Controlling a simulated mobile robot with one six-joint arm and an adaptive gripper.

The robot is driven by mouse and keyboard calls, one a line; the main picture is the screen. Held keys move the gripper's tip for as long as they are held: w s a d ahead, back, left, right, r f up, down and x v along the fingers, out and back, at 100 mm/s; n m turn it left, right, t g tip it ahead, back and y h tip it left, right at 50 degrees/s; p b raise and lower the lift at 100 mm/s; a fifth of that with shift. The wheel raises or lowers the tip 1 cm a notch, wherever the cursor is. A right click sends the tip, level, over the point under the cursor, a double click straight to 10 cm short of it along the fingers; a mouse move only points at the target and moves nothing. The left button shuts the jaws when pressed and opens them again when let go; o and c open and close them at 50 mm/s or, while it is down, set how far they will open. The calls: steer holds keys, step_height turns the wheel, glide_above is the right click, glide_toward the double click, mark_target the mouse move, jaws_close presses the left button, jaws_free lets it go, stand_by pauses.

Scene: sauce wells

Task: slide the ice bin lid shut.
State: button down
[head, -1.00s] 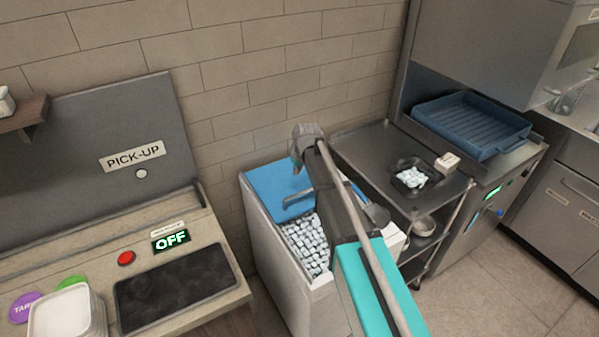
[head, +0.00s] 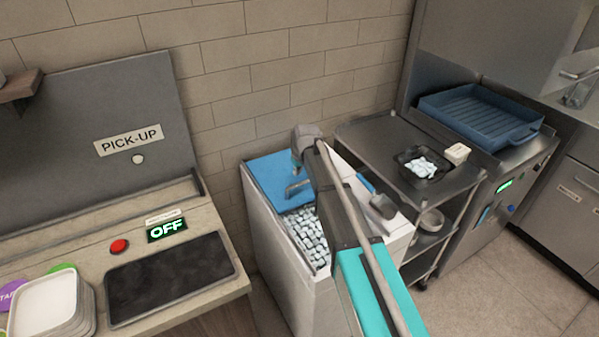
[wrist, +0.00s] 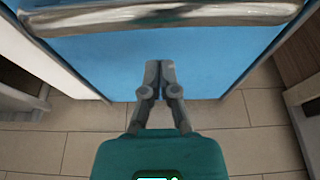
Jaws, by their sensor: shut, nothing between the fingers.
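The white ice bin (head: 278,245) stands in the middle of the head view. Its blue lid (head: 268,172) covers the back part, and ice cubes (head: 303,228) show in the uncovered front part. A handle (head: 298,187) runs along the lid's front edge. In the wrist view the blue lid (wrist: 100,60) fills the upper middle, with its metallic handle (wrist: 160,14) across the top. My gripper (wrist: 160,66) is shut and empty over the lid, apart from the handle in that view. I cannot tell whether the fingertips touch the lid. My arm hides part of the bin in the head view.
A scoop (head: 378,202) sits at the bin's right side. The pick-up counter (head: 205,225) is on the left, and a brick wall is behind.

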steer(key=shift+s+d+r+p, duration=0.1)
steer(key=shift+s+d+p, duration=0.15)
steer(key=shift+s+d, duration=0.25)
steer(key=shift+s+d+r+p, duration=0.1)
steer(key=shift+s+d+p, duration=0.15)
steer(key=shift+s, duration=0.45)
steer(key=shift+s+d, duration=0.35)
steer(key=shift+s, duration=0.05)
